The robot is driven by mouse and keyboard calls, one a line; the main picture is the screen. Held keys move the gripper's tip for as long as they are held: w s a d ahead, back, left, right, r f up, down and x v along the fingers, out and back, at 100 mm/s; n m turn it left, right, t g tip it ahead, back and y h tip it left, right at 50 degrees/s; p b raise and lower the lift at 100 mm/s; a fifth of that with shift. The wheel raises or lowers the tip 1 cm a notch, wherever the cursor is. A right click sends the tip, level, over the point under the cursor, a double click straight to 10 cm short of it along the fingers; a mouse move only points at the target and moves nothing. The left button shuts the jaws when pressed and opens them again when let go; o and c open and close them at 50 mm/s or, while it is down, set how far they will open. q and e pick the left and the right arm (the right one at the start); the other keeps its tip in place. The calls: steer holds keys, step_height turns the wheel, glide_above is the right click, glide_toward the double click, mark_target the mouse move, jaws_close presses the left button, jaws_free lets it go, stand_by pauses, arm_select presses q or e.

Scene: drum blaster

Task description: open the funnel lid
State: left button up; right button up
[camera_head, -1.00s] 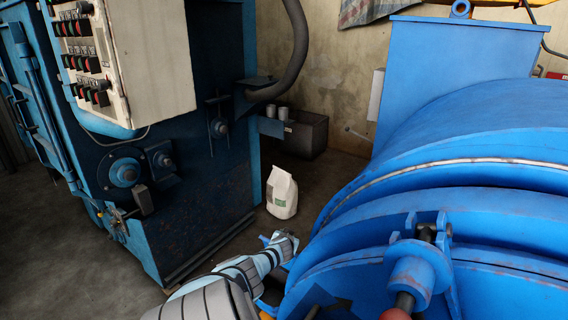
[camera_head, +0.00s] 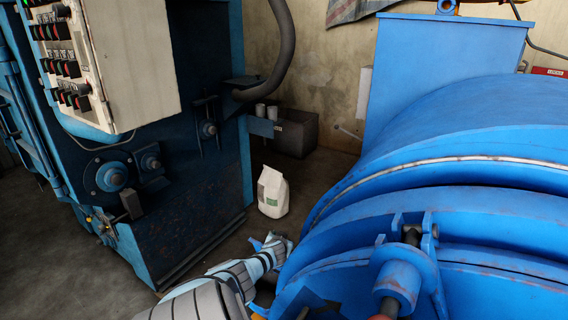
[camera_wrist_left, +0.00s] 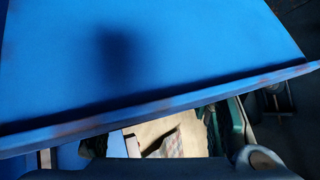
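The funnel looks to be the tall blue box (camera_head: 440,60) at the upper right of the head view, behind the blue drum. In the left wrist view, a blue panel with a raised rim (camera_wrist_left: 190,102) fills the top. My left gripper's dark fingers (camera_wrist_left: 175,155) stand apart below it, empty. My right gripper is not in view.
The large blue drum (camera_head: 470,130) with its clamp (camera_head: 405,270) fills the right. A blue machine with a control panel (camera_head: 115,60) stands left. A white bag (camera_head: 272,192) is on the floor between, and a grey bin (camera_head: 297,135) stands by the wall.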

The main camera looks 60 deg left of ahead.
arm_select(q)
steer(key=d+r+p, duration=0.3)
steer(key=r, duration=0.4)
steer(key=d+r+p, duration=0.2)
steer(key=d+r, duration=0.2)
steer(key=r, duration=0.3)
steer(key=shift+r+p, duration=0.3)
steer(key=shift+p, duration=0.1)
steer(key=shift+w, duration=0.1)
steer(key=v, duration=0.7)
steer(key=shift+d, duration=0.25)
steer(key=shift+r, duration=0.15)
steer(key=shift+c, duration=0.4)
